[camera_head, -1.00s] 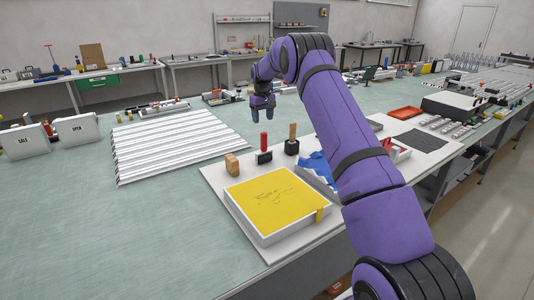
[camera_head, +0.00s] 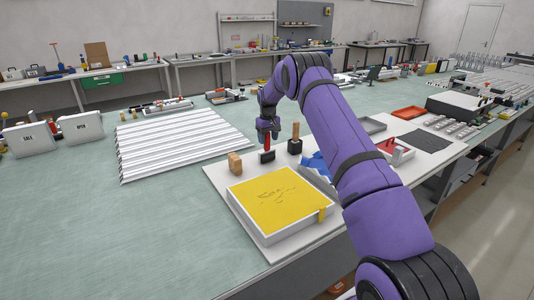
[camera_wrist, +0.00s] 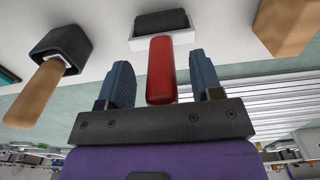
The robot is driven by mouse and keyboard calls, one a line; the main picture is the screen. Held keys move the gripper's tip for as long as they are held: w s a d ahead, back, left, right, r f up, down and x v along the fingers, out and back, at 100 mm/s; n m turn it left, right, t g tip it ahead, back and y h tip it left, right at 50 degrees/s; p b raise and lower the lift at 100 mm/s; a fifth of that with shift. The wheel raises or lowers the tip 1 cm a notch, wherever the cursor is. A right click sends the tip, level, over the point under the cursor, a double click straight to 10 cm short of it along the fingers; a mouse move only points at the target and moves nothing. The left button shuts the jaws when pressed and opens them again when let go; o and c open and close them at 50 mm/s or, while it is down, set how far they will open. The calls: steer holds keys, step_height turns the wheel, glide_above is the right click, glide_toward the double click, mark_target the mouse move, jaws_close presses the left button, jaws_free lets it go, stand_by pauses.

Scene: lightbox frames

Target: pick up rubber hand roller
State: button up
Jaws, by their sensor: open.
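The rubber hand roller (camera_head: 266,156) has a red handle and a dark roller. It stands upright on the white board behind the yellow panel. In the wrist view its red handle (camera_wrist: 161,72) lies between my two fingers, with a gap on each side, and its dark roller in a white holder is beyond the fingertips. My gripper (camera_head: 268,134) is open, at the top of the handle. It also shows in the wrist view (camera_wrist: 160,62). The fingers partly hide the handle in the head view.
A wooden-handled tool with a black block (camera_head: 294,146) stands close on the right. A wooden block (camera_head: 235,163) stands on the left. The framed yellow panel (camera_head: 275,201) lies in front, and blue material (camera_head: 318,166) to the right. White ridged strips (camera_head: 180,143) lie further left.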

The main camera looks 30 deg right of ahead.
steer(key=shift+f, duration=0.75)
steer(key=c, duration=1)
steer(key=shift+r, duration=0.1)
